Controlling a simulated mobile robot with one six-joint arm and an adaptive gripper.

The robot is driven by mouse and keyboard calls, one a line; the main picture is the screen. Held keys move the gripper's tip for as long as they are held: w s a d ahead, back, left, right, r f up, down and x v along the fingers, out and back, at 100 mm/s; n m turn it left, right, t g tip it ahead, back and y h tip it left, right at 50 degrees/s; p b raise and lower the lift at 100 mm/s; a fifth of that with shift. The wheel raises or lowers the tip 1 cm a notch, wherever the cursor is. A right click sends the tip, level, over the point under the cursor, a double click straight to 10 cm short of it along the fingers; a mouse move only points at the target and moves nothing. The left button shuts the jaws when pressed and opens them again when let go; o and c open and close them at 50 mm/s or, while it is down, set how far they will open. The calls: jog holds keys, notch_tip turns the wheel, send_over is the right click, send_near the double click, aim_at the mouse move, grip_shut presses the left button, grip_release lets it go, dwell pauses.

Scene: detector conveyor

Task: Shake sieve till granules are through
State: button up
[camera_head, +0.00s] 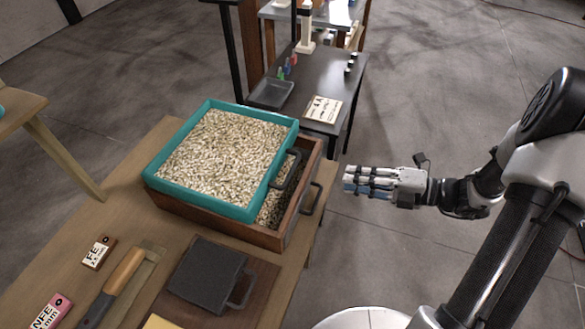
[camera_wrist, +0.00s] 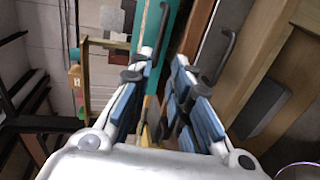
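The sieve (camera_head: 173,150) has a teal frame filled with pale granules (camera_head: 225,150). It rests on a brown wooden box (camera_head: 215,226), shifted so that a strip of granules (camera_head: 273,205) inside the box shows at the right. The sieve's black handle (camera_head: 287,171) is on its right side. My gripper (camera_head: 350,181) is right of the box, pointing at it, apart from both handles and empty. In the wrist view its blue-padded fingers (camera_wrist: 165,62) are apart, with the teal frame (camera_wrist: 172,30) seen beyond them. The sieve's mesh is hidden under the granules.
The box has its own black handle (camera_head: 312,198). A black side table (camera_head: 335,75) stands behind. Open floor lies right of the table.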

aim_at(292, 168)
jog(key=b+x, duration=0.4)
jog(key=x, duration=1.2)
jog(key=shift+w+a+b, duration=0.1)
jog(key=shift+a+b, duration=0.25)
jog(key=shift+a, duration=0.05)
jog(key=shift+c, duration=0.6)
grip_shut()
